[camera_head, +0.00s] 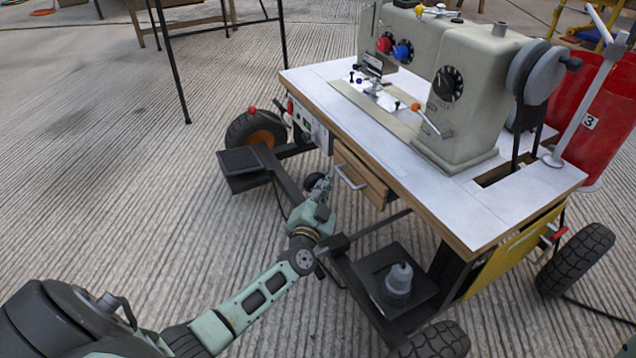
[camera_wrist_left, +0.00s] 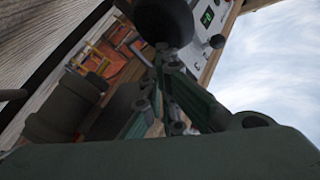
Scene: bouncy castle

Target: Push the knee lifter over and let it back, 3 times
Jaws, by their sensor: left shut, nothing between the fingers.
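A sewing machine (camera_head: 465,90) stands on a white table (camera_head: 330,85) with a wooden edge. A dark rounded pad (camera_head: 312,181), which looks like the knee lifter, shows under the table's front edge, partly hidden by my left gripper. My left gripper (camera_head: 322,183) is shut and empty, right beside this pad. In the left wrist view the dark round pad (camera_wrist_left: 163,18) lies just beyond the tips of my shut left fingers (camera_wrist_left: 165,70). I cannot tell whether they touch.
A wooden drawer (camera_head: 360,180) with a metal handle hangs under the table, right of my gripper. A control box (camera_head: 308,122) sits under the left edge. Wheels and dark frame bars surround the base.

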